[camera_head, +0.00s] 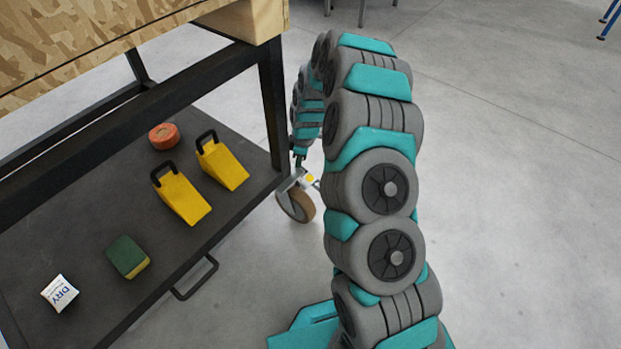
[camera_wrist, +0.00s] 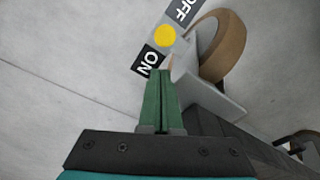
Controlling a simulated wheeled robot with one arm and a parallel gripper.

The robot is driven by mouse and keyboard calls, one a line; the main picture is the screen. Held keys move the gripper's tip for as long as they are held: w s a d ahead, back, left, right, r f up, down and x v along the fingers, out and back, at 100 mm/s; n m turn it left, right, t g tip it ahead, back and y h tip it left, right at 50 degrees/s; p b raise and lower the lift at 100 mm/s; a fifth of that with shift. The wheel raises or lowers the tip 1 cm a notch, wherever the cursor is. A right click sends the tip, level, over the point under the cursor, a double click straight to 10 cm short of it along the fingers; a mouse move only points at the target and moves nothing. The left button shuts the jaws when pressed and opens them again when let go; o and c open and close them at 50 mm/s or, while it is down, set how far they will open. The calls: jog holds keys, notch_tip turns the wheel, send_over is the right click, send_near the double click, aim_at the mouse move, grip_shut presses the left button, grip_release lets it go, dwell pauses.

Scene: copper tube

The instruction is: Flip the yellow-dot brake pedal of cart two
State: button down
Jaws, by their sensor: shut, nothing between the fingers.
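The brake pedal (camera_wrist: 160,45) shows in the wrist view as a plate with a yellow dot (camera_wrist: 165,36) between a black ON label (camera_wrist: 149,60) and a dark grey OFF label (camera_wrist: 182,10). It sits beside a caster with a brown wheel (camera_wrist: 228,48). My gripper (camera_wrist: 162,76) is shut and empty, its green fingers near the ON end; I cannot tell whether they touch it. In the head view the yellow dot (camera_head: 309,178) shows small at the caster wheel (camera_head: 296,204) under the cart's corner. My arm reaches over there and partly hides that area.
The cart's dark lower shelf (camera_head: 95,215) holds two yellow wedges (camera_head: 181,198) (camera_head: 223,166), an orange roll (camera_head: 164,136), a green-yellow sponge (camera_head: 127,257) and a white DRY packet (camera_head: 60,293). A black handle (camera_head: 197,281) juts from its edge. The floor (camera_head: 510,180) on the right is clear.

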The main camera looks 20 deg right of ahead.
jog(key=shift+f+b, duration=0.35)
jog(key=shift+f, duration=0.65)
dwell(0.5)
notch_tip(320, 180, up, 7)
jog(key=p, duration=0.1)
dwell(0.8)
jog(key=shift+s, duration=0.1)
dwell(0.4)
